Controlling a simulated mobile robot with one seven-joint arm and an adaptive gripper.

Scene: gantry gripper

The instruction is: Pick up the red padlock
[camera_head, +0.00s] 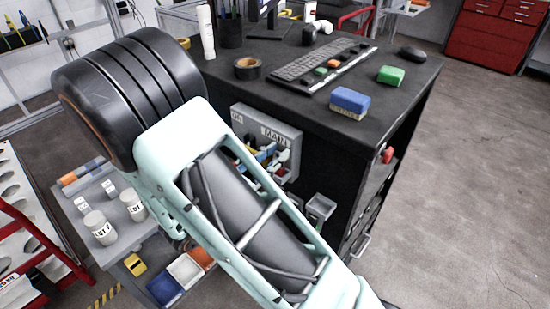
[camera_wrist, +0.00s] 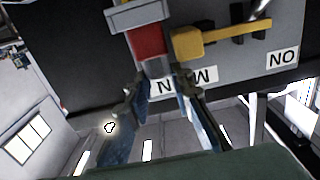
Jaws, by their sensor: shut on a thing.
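The red padlock (camera_wrist: 149,41) shows in the wrist view as a red block with grey parts above and below it, in front of the panel. My gripper (camera_wrist: 160,80) reaches up to it from below in that view, its two dark fingers with blue inner sides on either side of the lower grey part. It is shut on the padlock, with the fingertips close against it. A yellow handle (camera_wrist: 215,40) is right beside the padlock. In the head view my arm hides most of the gripper, and I cannot make out the padlock clearly there.
The grey panel marked MAIN (camera_head: 276,133) is on the side of the black cabinet. On its top (camera_head: 330,110) are a keyboard (camera_head: 318,65), a blue block (camera_head: 349,102), a green block (camera_head: 390,75) and tape (camera_head: 247,68). A shelf of small containers (camera_head: 100,230) stands left. Floor is clear right.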

